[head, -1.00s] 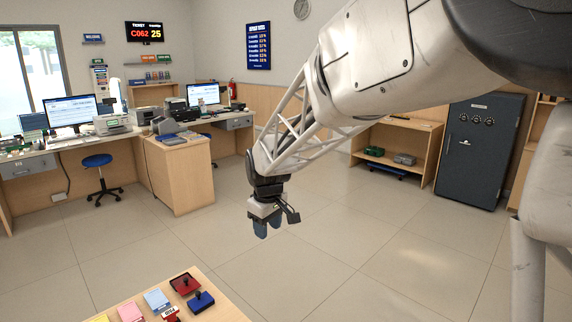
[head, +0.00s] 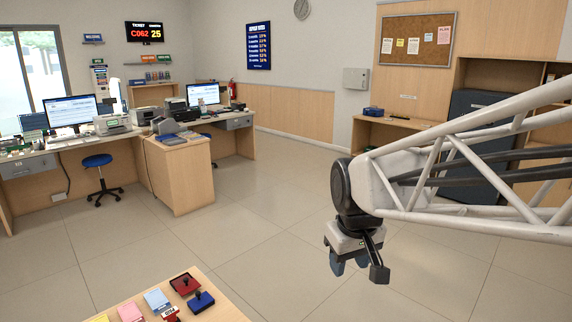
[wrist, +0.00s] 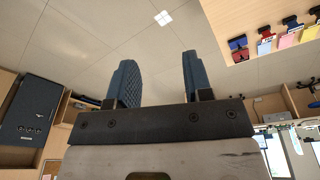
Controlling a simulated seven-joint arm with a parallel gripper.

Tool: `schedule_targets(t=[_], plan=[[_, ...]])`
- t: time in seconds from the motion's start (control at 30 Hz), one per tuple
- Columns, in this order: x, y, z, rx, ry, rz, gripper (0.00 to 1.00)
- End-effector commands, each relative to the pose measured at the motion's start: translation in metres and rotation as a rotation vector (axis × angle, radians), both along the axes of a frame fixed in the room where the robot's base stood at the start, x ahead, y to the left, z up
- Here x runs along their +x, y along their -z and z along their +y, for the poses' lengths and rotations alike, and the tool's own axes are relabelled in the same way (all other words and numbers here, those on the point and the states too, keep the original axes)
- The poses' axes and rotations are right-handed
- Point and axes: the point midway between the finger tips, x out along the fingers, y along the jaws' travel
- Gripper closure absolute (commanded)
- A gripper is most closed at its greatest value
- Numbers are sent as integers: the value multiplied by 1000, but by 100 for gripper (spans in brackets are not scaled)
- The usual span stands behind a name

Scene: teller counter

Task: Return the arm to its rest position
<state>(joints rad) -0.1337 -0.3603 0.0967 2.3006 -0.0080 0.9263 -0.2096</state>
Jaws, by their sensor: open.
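My gripper (head: 349,265) hangs from my arm at the right of the head view, above bare floor and to the right of the near counter (head: 222,309). In the wrist view its two blue fingers (wrist: 154,85) stand apart with nothing between them, so it is open and empty. My arm reaches in from the right edge of the head view.
The near counter holds a red stamp pad (head: 185,284), a blue stamp pad (head: 201,301) and several coloured paper pads. Behind are a wooden desk (head: 180,180), a blue stool (head: 97,161) and a dark safe (head: 470,185), partly hidden by my arm. The middle floor is clear.

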Motion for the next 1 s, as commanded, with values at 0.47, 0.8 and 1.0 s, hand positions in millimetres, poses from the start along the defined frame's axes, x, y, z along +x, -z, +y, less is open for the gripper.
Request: schedule_targets(t=[0.47,0.8,1.0], plan=[[-107,14,-49,33,252,-38,54],[-149,28,-62,46,356,-52,54],[-152,29,-63,48,364,-52,54]])
